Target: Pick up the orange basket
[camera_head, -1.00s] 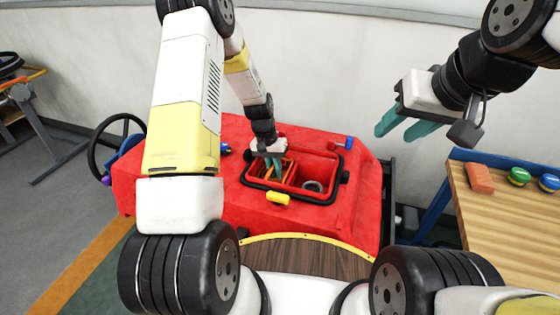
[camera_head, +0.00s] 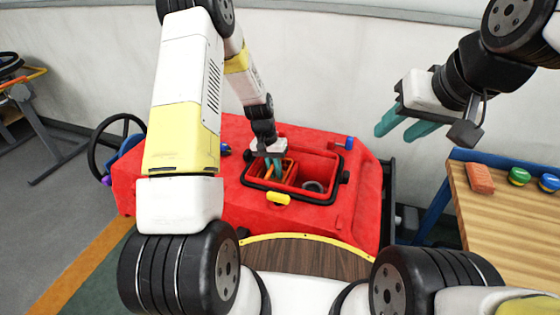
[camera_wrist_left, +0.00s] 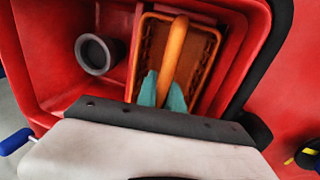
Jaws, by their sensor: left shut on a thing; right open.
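The orange basket (camera_wrist_left: 146,62) sits inside the left compartment of the red scrubber tank (camera_head: 230,200). In the left wrist view its orange handle (camera_wrist_left: 173,55) runs across it and passes between the teal fingers. My left gripper (camera_head: 273,163) reaches down into the tank and is shut on the basket's handle; its fingers also show in the left wrist view (camera_wrist_left: 163,92). In the head view the basket is mostly hidden by the gripper and tank wall. My right gripper (camera_head: 400,128) is open and empty, high at the right in front of the wall.
A grey ring-shaped port (camera_wrist_left: 96,54) lies beside the basket in the tank. A black rim surrounds the opening, with a yellow latch (camera_head: 278,198) in front. A wooden bench (camera_head: 500,215) at right holds a brick-like orange block (camera_head: 480,178) and green-topped round items (camera_head: 519,176).

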